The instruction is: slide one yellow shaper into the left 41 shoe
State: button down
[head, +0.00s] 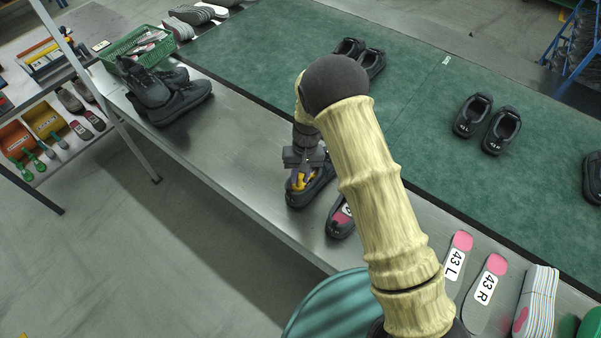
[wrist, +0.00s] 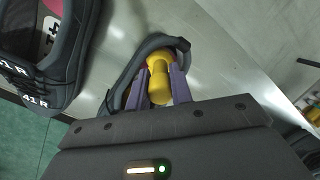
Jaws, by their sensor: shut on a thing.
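My gripper (head: 299,178) is shut on a yellow shaper (wrist: 158,80), with its purple fingers on either side. It is over the opening of a dark shoe (head: 298,200) on the metal bench. In the wrist view the shaper lies within the outline of that shoe's collar (wrist: 176,42); how deep it sits I cannot tell. That shoe's label is hidden; its partner, the dark 41 R shoe (wrist: 76,62), lies beside it with a pink and white insole. In the head view my arm partly covers the 41 R shoe (head: 335,229).
Dark shoe pairs ride on the green belt (head: 420,115) behind the bench. Dark boots (head: 170,95) and a green basket (head: 135,45) stand at left. Insoles marked 43 L (head: 457,262) and 43 R (head: 485,290) lie at right. The bench (head: 235,150) between boots and gripper is clear.

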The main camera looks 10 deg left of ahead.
jog(key=shift+f+t+b, duration=0.3)
jog(key=shift+f+t, duration=0.1)
jog(key=shift+f, duration=0.2)
jog(key=c, duration=1.2)
grip_release()
jog(key=shift+o, duration=0.2)
jog(key=shift+r+p, duration=1.1)
jog(key=shift+r, duration=0.4)
jog(key=shift+r+p, duration=2.3)
jog(key=shift+r, duration=1.25)
